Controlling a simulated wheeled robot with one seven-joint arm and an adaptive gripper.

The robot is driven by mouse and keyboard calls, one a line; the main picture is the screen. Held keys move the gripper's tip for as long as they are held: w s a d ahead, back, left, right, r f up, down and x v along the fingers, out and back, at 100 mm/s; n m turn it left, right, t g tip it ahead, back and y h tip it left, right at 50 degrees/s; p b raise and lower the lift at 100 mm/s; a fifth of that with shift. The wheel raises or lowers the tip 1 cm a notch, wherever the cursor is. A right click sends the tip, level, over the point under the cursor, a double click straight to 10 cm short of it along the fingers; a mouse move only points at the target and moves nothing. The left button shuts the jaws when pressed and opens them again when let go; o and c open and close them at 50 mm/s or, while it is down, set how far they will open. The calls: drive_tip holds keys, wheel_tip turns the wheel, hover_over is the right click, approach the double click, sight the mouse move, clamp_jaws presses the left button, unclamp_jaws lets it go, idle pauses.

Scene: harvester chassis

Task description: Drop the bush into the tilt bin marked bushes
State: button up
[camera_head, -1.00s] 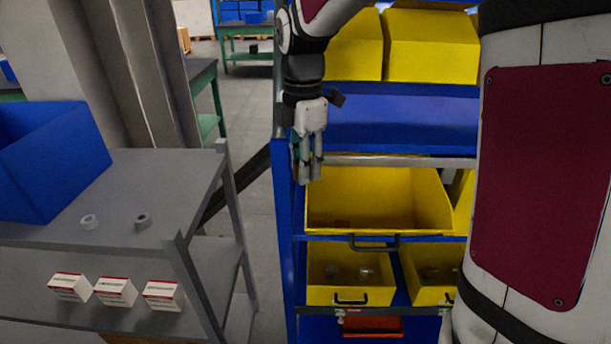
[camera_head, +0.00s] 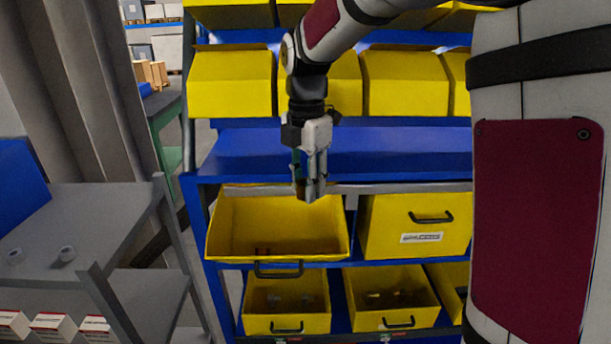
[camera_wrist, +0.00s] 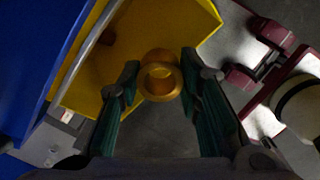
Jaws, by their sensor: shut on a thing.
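The bush is a brass-coloured ring (camera_wrist: 160,82) held between the fingertips of my gripper (camera_wrist: 160,84) in the wrist view. In the head view my gripper (camera_head: 309,188) points down at the right part of an open, tilted-out yellow bin (camera_head: 225,225). The fingers hide most of the bush there. Small brown pieces (camera_head: 263,252) lie inside this bin. In the wrist view the yellow bin (camera_wrist: 125,55) shows beyond the bush, with grey floor below. No readable label shows on the open bin.
A closed yellow bin with a white label (camera_head: 421,237), too small to read, sits to the right. Open lower bins (camera_head: 286,310) hold small parts. A blue shelf (camera_head: 390,150) is behind my gripper. A grey cart (camera_head: 95,215) stands at the left.

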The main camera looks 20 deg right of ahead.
drive_tip(key=shift+f+b, duration=0.7)
drive_tip(key=shift+f, duration=2.15)
drive_tip(key=o, duration=1.2)
drive_tip(key=shift+o, duration=0.2)
wheel_tip(320, 180, up, 11)
drive_tip(key=shift+r, duration=0.5)
